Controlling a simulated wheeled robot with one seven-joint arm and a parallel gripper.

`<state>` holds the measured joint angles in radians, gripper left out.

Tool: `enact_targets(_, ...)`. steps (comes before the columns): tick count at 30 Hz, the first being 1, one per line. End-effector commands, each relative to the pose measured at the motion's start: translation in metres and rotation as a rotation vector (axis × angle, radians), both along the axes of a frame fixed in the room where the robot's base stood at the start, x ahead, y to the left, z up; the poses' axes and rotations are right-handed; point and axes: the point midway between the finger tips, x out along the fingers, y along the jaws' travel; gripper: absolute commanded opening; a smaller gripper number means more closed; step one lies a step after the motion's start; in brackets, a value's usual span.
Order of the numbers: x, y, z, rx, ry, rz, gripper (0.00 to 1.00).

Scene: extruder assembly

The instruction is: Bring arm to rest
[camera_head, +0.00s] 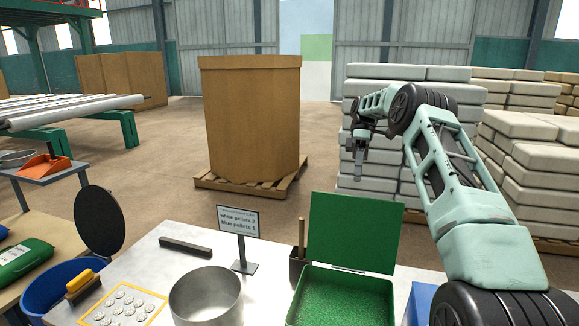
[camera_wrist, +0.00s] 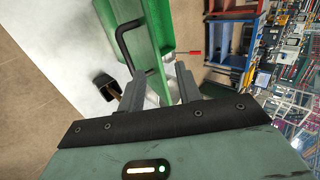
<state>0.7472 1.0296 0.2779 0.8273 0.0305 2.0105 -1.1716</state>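My arm rises from the lower right of the head view and bends over at the elbow. My gripper (camera_head: 358,172) hangs down in the air, in front of the pallet stacks and above the far side of the table. In the wrist view my gripper (camera_wrist: 160,82) shows two grey fingers apart, with nothing seen held between them. The green bin (camera_head: 345,300) of green pellets stands on the table below, its lid (camera_head: 352,232) raised. The lid's green and a black handle (camera_wrist: 124,42) show beyond the fingers in the wrist view.
The table holds a metal pot (camera_head: 206,298), a sign (camera_head: 238,220), a black bar (camera_head: 185,246), a dark holder (camera_head: 298,262) and a yellow-edged tray (camera_head: 122,304). A blue bin (camera_head: 48,300) stands left. A large carton (camera_head: 252,120) and stacked sacks (camera_head: 540,165) stand behind.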

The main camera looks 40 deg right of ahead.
Motion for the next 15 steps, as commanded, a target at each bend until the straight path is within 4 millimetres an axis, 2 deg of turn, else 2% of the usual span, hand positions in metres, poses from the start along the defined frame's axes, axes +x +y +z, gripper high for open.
enact_targets(6, 0.0, 0.0, 0.0, 0.0, 0.0, 0.0, 0.34)
enact_targets(8, 0.003, 0.008, 0.001, -0.007, 0.0, 0.007, 0.34)
enact_targets(11, 0.015, 0.038, 0.005, -0.042, -0.002, 0.025, 0.34)
enact_targets(14, 0.029, 0.088, 0.01, -0.097, -0.009, 0.048, 0.34)
enact_targets(15, 0.033, 0.111, 0.012, -0.123, -0.013, 0.057, 0.34)
